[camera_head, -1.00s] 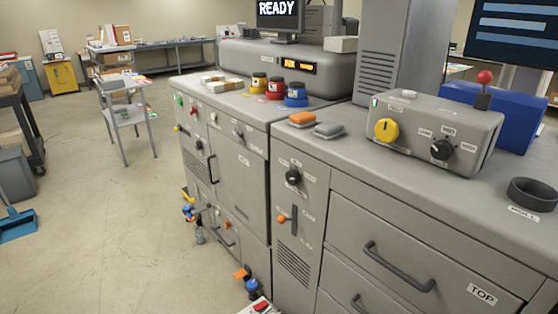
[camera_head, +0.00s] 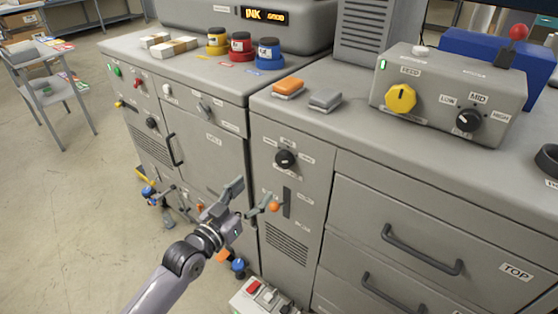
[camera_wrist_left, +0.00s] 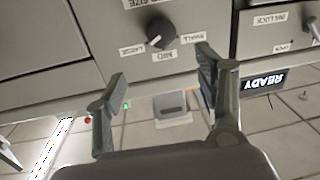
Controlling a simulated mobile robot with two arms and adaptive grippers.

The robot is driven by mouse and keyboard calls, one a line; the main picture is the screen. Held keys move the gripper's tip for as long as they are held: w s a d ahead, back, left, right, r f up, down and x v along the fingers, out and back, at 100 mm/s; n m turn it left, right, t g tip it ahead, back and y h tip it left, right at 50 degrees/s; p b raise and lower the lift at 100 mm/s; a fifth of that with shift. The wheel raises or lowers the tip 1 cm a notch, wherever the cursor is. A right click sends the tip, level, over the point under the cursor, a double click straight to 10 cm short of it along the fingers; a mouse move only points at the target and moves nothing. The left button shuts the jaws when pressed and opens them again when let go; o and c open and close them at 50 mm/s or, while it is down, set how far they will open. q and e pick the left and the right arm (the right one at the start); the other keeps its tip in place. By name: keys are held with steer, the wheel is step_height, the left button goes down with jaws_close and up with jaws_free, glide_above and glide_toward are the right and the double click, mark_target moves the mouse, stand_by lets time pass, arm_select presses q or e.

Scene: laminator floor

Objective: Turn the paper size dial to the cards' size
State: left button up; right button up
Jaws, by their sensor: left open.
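The paper size dial (camera_head: 285,159) is a round black knob on the grey cabinet's upper front, labelled around its rim. In the left wrist view the dial (camera_wrist_left: 159,32) appears upside down, with LARGE, MID and SMALL labels. I cannot tell surely which label its pointer faces. My left gripper (camera_head: 248,199) is open and empty, below and left of the dial in the head view and apart from it. In the left wrist view its spread fingers (camera_wrist_left: 158,85) stand below the dial. I cannot identify the cards for certain. My right gripper is not in view.
An orange-knobbed lever (camera_head: 274,207) sits just below the dial, close to my left gripper's finger. Drawer handles (camera_head: 421,252) protrude at the right. A control box with a yellow knob (camera_head: 400,98) stands on the counter. Open floor lies at the left.

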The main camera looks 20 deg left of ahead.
mark_target(282, 161)
arm_select(q)
steer(key=x, duration=1.2)
steer(key=shift+w+a+f+p, duration=0.1)
steer(key=shift+w+p, duration=0.05)
steer(key=shift+p, duration=0.15)
steer(key=shift+w, duration=0.75)
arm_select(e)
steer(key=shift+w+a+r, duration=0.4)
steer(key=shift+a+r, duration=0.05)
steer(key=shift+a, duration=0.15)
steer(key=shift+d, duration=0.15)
arm_select(q)
steer(key=c, duration=1.2)
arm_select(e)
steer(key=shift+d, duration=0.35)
